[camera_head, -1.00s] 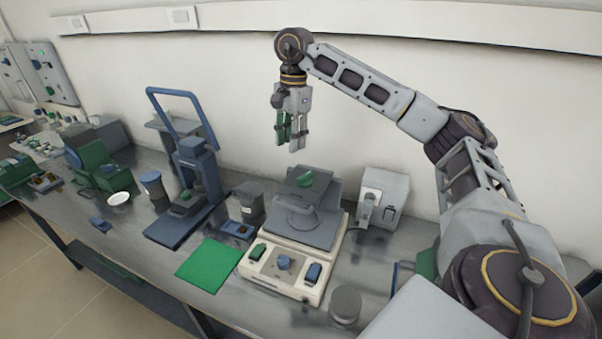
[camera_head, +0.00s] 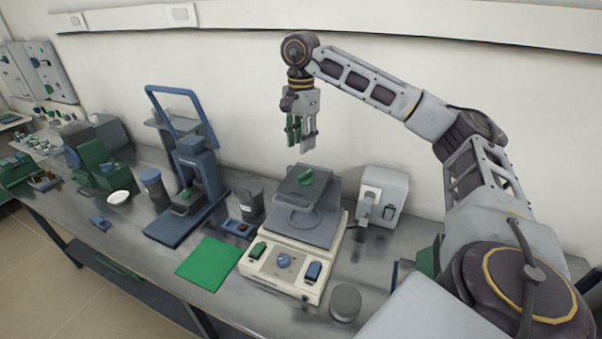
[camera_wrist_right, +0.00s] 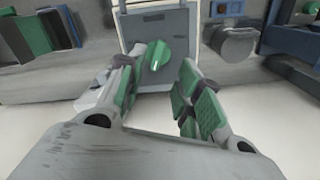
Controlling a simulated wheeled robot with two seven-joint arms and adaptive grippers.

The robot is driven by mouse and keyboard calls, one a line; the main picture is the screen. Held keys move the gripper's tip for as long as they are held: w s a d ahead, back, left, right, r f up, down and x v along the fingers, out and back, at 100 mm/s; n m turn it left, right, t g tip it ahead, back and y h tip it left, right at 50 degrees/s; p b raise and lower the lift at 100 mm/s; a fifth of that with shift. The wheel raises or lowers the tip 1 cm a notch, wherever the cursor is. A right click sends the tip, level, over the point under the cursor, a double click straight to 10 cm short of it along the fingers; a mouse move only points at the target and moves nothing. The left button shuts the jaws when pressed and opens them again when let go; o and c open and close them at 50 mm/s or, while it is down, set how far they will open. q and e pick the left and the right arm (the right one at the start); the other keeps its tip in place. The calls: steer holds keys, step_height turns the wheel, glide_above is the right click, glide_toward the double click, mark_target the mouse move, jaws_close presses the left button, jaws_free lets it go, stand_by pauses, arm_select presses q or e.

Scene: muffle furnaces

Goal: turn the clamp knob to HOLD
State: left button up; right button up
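A green knob (camera_head: 306,178) sits on top of the dark grey raised plate of a cream bench device (camera_head: 262,283). I take it as the clamp knob; it carries a pale line, seen in the right wrist view (camera_wrist_right: 158,56). No HOLD mark is readable. My right gripper (camera_head: 300,147) points down above the knob, clear of it, with its green-padded fingers apart and nothing between them. In the right wrist view the knob shows beyond the fingertips, near the gap. My left gripper is not in view.
A grey box (camera_head: 384,196) stands to the right, a dark jar (camera_head: 248,203) and blue stand (camera_head: 196,165) to the left. A green mat (camera_head: 210,262) and a grey round lid (camera_head: 345,302) lie in front.

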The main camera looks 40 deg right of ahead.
mark_target(301, 175)
steer(key=shift+f+p, duration=0.45)
steer(key=shift+f, duration=5.15)
steer(key=shift+c, duration=0.4)
